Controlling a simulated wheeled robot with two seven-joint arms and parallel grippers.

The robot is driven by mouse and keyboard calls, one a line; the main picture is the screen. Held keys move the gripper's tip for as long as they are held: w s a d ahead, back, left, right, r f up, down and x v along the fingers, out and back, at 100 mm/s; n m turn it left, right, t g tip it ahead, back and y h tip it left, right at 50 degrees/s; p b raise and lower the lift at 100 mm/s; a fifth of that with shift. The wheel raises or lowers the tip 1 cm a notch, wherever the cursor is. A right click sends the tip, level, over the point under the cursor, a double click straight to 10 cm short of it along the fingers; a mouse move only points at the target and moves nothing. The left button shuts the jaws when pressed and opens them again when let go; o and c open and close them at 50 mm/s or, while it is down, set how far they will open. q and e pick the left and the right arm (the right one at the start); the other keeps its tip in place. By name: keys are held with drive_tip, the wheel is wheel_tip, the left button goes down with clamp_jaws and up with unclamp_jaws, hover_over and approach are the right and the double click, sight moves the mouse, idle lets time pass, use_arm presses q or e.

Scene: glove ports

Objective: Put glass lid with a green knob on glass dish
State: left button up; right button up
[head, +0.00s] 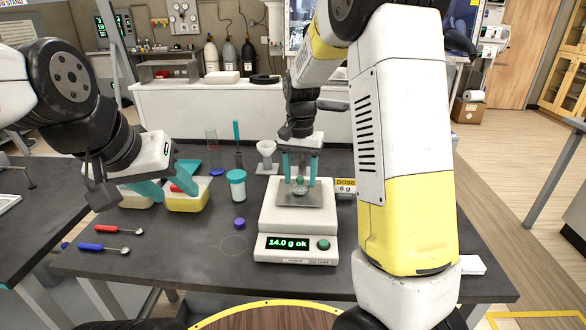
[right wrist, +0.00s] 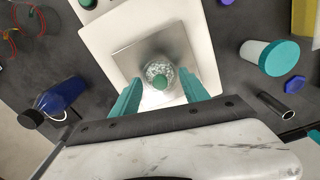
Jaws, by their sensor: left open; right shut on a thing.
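The glass dish (head: 299,190) with white grains stands on the steel pan of the scale (head: 298,222). The glass lid's green knob (right wrist: 160,82) shows above the middle of the dish in the right wrist view, and also in the head view (head: 299,180). The clear lid itself is hard to tell from the dish. My right gripper (head: 299,182) points down over the pan, its teal fingers on either side of the lid, shut on it. Whether the lid touches the dish all round cannot be told. My left gripper (head: 168,188) is open by a yellow tub.
The yellow tub (head: 187,202) holds something red. A white jar with teal lid (head: 237,186), a purple cap (head: 239,223), and red (head: 107,229) and blue (head: 92,247) handled spoons lie left of the scale. A funnel stand (head: 266,158) is behind. The scale reads 14.0 g ok.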

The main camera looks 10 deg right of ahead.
drive_tip(key=o, duration=1.4)
wheel_tip(320, 180, up, 7)
drive_tip(key=shift+r, duration=0.4)
